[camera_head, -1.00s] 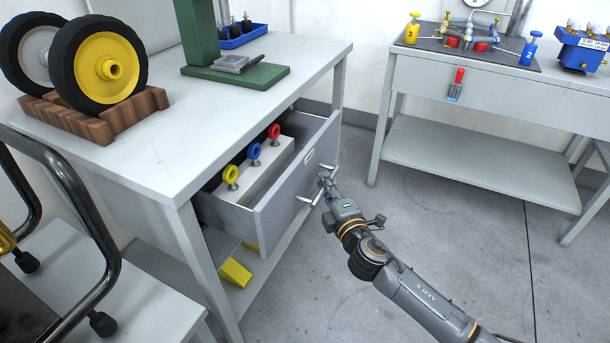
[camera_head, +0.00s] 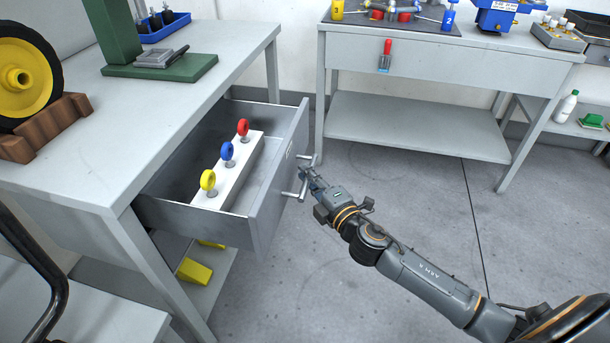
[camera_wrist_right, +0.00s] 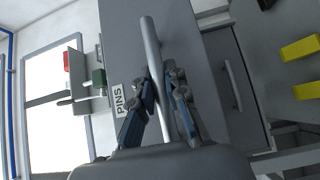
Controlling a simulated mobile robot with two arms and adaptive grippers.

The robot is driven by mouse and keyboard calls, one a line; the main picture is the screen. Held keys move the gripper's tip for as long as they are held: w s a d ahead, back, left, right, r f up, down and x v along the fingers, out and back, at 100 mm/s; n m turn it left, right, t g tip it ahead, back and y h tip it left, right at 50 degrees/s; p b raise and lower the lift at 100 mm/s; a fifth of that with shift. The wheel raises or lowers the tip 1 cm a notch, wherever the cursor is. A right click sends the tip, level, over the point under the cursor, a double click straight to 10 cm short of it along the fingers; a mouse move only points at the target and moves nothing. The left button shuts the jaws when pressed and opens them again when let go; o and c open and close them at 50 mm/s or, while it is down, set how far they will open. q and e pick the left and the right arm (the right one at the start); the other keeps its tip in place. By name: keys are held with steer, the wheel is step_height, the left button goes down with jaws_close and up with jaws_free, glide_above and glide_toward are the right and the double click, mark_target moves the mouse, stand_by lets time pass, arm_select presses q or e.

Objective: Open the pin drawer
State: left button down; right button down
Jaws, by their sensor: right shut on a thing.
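The pin drawer (camera_head: 262,215) is pulled well out from under the grey workbench. Inside it, a white block (camera_head: 236,176) holds a yellow pin (camera_head: 208,181), a blue pin (camera_head: 227,152) and a red pin (camera_head: 243,128). My right gripper (camera_head: 306,178) is at the drawer's front, shut on its bar handle (camera_head: 301,187). In the right wrist view the fingers (camera_wrist_right: 163,105) stand on both sides of the handle (camera_wrist_right: 153,60), next to the "PINS" label (camera_wrist_right: 118,100). My left gripper is not in view.
The workbench (camera_head: 75,140) carries a yellow wheel (camera_head: 22,78) on a wooden stand and a green press (camera_head: 160,62). A second bench (camera_head: 420,135) stands at the back right. Yellow blocks (camera_head: 195,271) lie on the shelf below the drawer. The floor right of the drawer is clear.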

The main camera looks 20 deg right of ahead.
steer(key=c, duration=1.3)
jaws_free()
steer(key=shift+c, duration=0.2)
steer(key=shift+s, duration=0.1)
steer(key=s+d, duration=0.2)
steer(key=s, duration=0.9)
steer(key=shift+s, duration=0.35)
steer(key=shift+f, duration=0.1)
